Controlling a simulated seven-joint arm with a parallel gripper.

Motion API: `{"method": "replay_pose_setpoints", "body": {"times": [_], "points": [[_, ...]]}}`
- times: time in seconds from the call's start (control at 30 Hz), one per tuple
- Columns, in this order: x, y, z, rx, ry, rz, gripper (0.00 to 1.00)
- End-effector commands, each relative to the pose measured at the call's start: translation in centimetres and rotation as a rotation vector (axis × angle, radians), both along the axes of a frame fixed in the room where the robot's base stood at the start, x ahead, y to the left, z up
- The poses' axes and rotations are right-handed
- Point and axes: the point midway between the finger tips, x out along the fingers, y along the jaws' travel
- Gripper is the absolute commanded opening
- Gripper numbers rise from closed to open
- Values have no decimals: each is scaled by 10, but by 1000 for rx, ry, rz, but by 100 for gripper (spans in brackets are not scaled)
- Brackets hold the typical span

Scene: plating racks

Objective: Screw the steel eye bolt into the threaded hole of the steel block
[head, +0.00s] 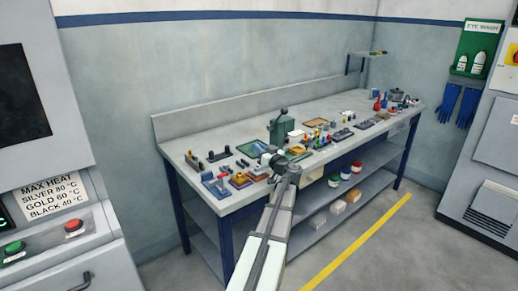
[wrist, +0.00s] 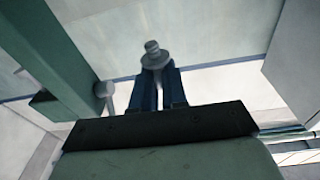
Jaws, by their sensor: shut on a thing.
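My gripper (wrist: 158,82) shows in the wrist view with its two dark blue fingers shut on the steel eye bolt (wrist: 152,55). The bolt's grey collar and short threaded shank stick out beyond the fingertips, shank pointing up in the picture. Its eye is hidden between the fingers. In the head view my gripper (head: 266,158) is over the front part of the bench, and the bolt is too small to make out there. I cannot pick out the steel block with its threaded hole in either view.
A green press-like stand (head: 277,128) rises from the bench just behind my gripper; a green post (wrist: 62,65) with a grey knob (wrist: 104,90) is close on the left in the wrist view. Many small parts crowd the bench (head: 187,143).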

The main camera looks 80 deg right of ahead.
Motion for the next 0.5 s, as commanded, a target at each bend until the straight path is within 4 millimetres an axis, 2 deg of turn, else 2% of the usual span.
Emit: {"method": "replay_pose_setpoints", "body": {"times": [0.5], "points": [[0, 0, -35, 2, -1, -1, 0]]}}
